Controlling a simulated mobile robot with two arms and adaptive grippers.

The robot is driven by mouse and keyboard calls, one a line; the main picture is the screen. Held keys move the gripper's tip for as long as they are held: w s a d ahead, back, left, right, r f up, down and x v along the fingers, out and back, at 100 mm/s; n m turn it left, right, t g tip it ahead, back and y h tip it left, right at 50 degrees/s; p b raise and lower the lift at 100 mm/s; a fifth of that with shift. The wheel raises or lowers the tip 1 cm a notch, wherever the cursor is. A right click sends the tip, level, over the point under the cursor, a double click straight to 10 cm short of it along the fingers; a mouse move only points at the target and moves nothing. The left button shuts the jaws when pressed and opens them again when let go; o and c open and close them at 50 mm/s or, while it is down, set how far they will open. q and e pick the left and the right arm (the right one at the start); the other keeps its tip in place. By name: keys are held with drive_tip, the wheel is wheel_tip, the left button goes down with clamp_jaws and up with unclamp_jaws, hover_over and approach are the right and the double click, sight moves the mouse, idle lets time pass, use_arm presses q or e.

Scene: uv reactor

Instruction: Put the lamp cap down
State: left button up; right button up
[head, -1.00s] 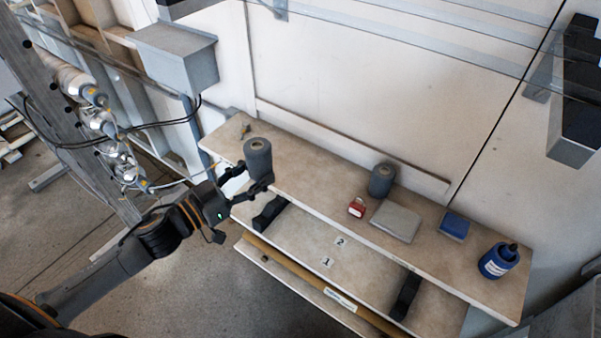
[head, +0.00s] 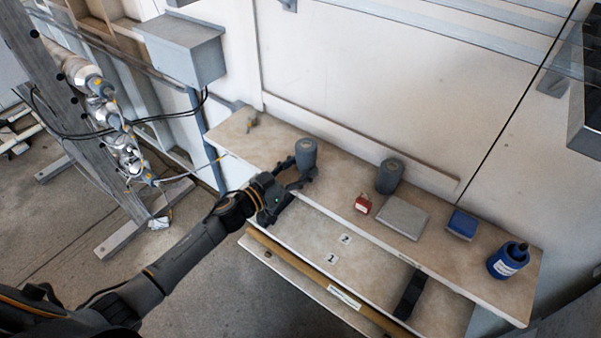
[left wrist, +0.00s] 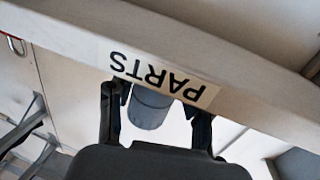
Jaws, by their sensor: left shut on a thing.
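The lamp cap (head: 306,153), a dark grey cylinder with a round hole in its top, is upright in the jaws of my left gripper (head: 297,173) over the left half of the upper shelf (head: 345,180). I cannot tell whether its base touches the shelf. In the left wrist view the cap (left wrist: 150,108) shows between the two black fingers of the left gripper (left wrist: 157,110), beyond a shelf edge labelled "PARTS" (left wrist: 165,76). A second, similar grey cylinder (head: 390,177) stands on the shelf to the right. My right gripper is not in view.
A small item (head: 251,122) lies at the shelf's left end. Shelf around the held cap is clear.

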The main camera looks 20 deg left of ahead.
use_arm(q)
drive_tip(key=shift+f, duration=0.6)
